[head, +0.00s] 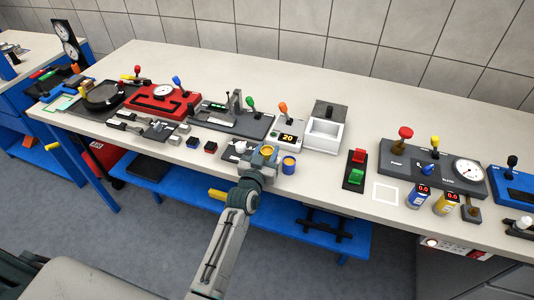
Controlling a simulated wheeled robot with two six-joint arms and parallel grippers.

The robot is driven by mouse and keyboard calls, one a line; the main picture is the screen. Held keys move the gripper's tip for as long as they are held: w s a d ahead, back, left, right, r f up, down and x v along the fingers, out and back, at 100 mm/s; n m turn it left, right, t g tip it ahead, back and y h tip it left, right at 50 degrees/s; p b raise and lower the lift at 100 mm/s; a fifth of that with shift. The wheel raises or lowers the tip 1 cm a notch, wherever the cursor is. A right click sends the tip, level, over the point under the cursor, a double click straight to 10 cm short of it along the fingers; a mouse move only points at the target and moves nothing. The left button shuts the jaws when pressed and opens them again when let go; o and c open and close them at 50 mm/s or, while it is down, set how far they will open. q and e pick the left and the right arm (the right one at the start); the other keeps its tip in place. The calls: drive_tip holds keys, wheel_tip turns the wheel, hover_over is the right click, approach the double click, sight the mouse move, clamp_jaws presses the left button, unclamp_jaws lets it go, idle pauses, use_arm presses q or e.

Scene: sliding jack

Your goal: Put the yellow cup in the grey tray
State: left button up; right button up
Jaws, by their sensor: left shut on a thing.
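The yellow cup (268,150) is near the front edge of the bench, right at the end of my left arm. My left gripper (262,163) is shut on it; the fingers are small and partly hidden by the wrist. A flat dark grey tray (231,156) with a white round item on it lies just left of the cup. I cannot tell whether the cup touches the tray or is held above it. My right gripper is not in view.
Behind are a white open box (322,135) and a console with an orange-knobbed lever (286,127). A red and green switch box (355,170) stands farther right.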

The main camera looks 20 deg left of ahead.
use_arm(q)
wheel_tip(320, 180, up, 2)
drive_tip(key=shift+r, duration=0.25)
use_arm(e)
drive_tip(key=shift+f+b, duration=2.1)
drive_tip(key=shift+b, duration=0.05)
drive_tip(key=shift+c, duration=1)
use_arm(q)
drive_tip(key=s+a+r, duration=0.1)
drive_tip(key=s, duration=1.9)
drive_tip(key=shift+a+r+y, duration=0.15)
drive_tip(key=shift+a+y, duration=0.1)
drive_tip(key=shift+y, duration=0.05)
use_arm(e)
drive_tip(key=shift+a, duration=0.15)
